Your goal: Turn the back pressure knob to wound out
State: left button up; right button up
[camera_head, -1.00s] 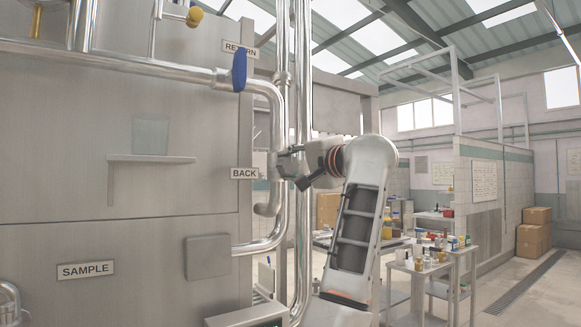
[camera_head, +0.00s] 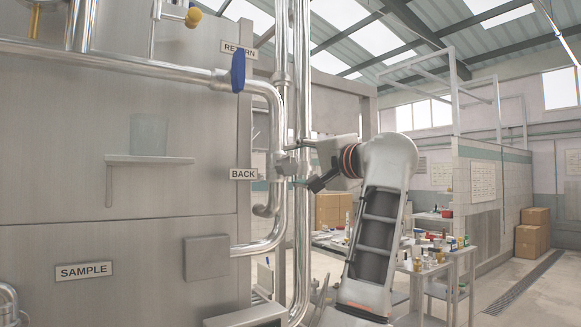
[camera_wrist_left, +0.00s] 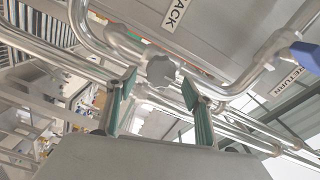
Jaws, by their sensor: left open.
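The back pressure knob is a grey, lobed knob (camera_wrist_left: 160,69) on the pipework near the BACK label (camera_wrist_left: 178,14) in the left wrist view. In the head view the knob area (camera_head: 286,163) lies on the steel pipes just right of the BACK label (camera_head: 243,174). My left gripper (camera_head: 307,165) is open, facing the pipes from the right. In the left wrist view its two green-padded fingers (camera_wrist_left: 158,92) stand apart, with the knob showing beyond and between their tips. I see no contact with the knob. Its turned position cannot be told. My right gripper is not in view.
Vertical steel pipes (camera_head: 303,70) run close beside the gripper. A blue-handled valve (camera_head: 238,72) sits near the RETURN label (camera_head: 240,47). The steel cabinet (camera_head: 110,195) fills the left. Tables with bottles (camera_head: 430,262) stand behind my arm.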

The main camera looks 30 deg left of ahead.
pick_arm(q)
jog(key=v, duration=0.8)
jog(key=shift+a, duration=0.1)
